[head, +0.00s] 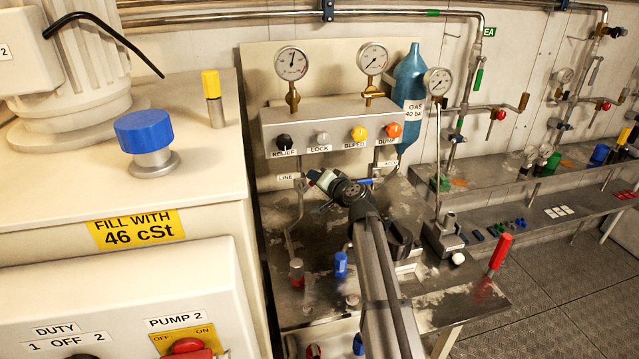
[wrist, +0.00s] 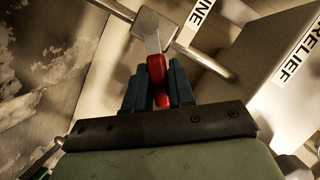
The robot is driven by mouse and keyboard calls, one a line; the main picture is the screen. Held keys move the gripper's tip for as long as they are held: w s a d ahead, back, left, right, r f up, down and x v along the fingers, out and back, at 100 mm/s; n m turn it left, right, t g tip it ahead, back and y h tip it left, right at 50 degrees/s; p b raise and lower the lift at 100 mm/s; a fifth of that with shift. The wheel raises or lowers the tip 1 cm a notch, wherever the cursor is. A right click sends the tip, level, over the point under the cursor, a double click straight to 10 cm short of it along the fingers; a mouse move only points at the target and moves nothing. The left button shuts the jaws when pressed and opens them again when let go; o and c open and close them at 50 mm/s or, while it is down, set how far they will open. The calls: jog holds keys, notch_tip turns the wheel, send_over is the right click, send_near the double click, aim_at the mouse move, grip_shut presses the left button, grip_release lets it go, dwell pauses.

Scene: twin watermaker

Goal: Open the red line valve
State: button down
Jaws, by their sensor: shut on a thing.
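The red line valve's lever (wrist: 156,72) shows in the wrist view, with a red grip on a metal arm that joins a metal valve body (wrist: 155,24) on a pipe. My gripper (wrist: 158,88) has its two dark fingers on either side of the red grip and is shut on it. In the head view my gripper (head: 317,178) is just right of the LINE label (head: 286,177), below the panel. The red lever is hidden behind it there. The LINE label (wrist: 203,13) also shows beside the valve in the wrist view.
The knob panel (head: 335,128) with gauges stands just above my gripper. A blue-capped valve (head: 341,264) and a red-capped one (head: 296,270) stand on the bench below. A blue lever (head: 366,182) is right of my gripper. A red upright handle (head: 501,251) stands at the bench's right edge.

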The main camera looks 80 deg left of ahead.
jog(key=s+n+t, duration=0.1)
jog(key=r+n+t, duration=0.1)
jog(key=n, duration=0.1)
jog(key=shift+s+r+h, duration=0.25)
jog(key=shift+s+h, duration=0.05)
jog(key=shift+s, duration=0.1)
jog(key=shift+s+r+n+t, duration=0.15)
jog(key=shift+s+n+t, duration=0.45)
jog(key=shift+n, duration=0.3)
jog(key=shift+s+r+n+t, duration=0.1)
jog(key=shift+s+n+t, duration=0.5)
jog(key=shift+n, duration=0.3)
jog(key=c, duration=1)
grip_release()
jog(key=shift+c, duration=0.2)
jog(key=shift+d, duration=0.15)
jog(key=v, duration=1.3)
jog(key=shift+d+r, duration=0.2)
jog(key=shift+r, duration=0.1)
